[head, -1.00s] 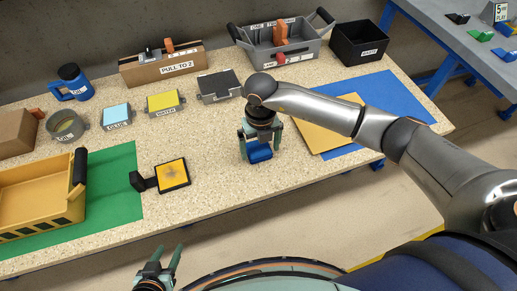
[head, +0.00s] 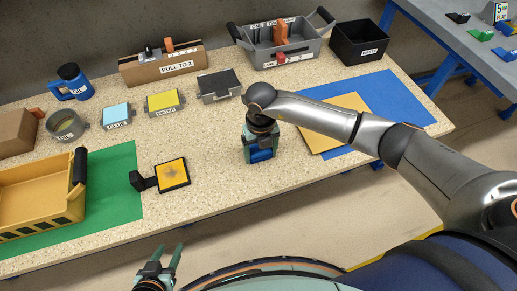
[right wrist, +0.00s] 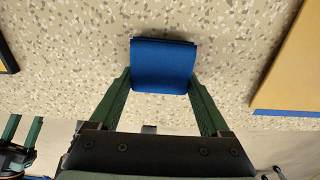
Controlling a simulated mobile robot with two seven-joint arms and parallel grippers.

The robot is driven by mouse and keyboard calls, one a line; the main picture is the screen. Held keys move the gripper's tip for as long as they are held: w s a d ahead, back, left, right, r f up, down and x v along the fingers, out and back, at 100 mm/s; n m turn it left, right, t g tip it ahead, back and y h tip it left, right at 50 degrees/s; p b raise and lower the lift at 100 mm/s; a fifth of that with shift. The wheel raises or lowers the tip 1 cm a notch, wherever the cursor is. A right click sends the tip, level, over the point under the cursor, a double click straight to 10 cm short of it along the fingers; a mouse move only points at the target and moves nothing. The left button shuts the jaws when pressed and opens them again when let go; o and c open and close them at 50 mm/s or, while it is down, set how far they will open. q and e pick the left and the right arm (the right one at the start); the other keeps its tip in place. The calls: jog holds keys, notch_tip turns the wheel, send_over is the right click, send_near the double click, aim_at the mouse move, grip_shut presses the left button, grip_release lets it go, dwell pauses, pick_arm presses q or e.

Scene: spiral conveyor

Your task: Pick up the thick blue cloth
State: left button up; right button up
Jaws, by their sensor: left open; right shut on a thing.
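The thick blue cloth (head: 262,154) is a small folded blue block at the middle of the speckled table, near its front edge. It also shows in the right wrist view (right wrist: 163,66), with one finger on each side of it. My right gripper (head: 259,148) points down and is shut on the cloth. Whether the cloth touches the table or is just above it, I cannot tell. My left gripper (head: 170,262) is open and empty, in front of the table at the bottom of the head view.
A black-framed yellow pad (head: 172,174) lies left of my right gripper. A yellow bin (head: 30,190) stands on a green mat (head: 118,185) at far left. A tan board (head: 330,135) lies on a blue mat (head: 385,105) at right. Labelled containers line the back.

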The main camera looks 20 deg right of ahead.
jog(key=shift+c, duration=0.8)
jog(key=shift+r, duration=0.5)
notch_tip(320, 180, up, 2)
jog(key=shift+w+r, duration=0.1)
jog(key=s+a+r, duration=0.5)
jog(key=s+r, duration=0.4)
jog(key=s, duration=0.4)
jog(key=shift+s+r, duration=0.15)
jog(key=shift+r, duration=0.25)
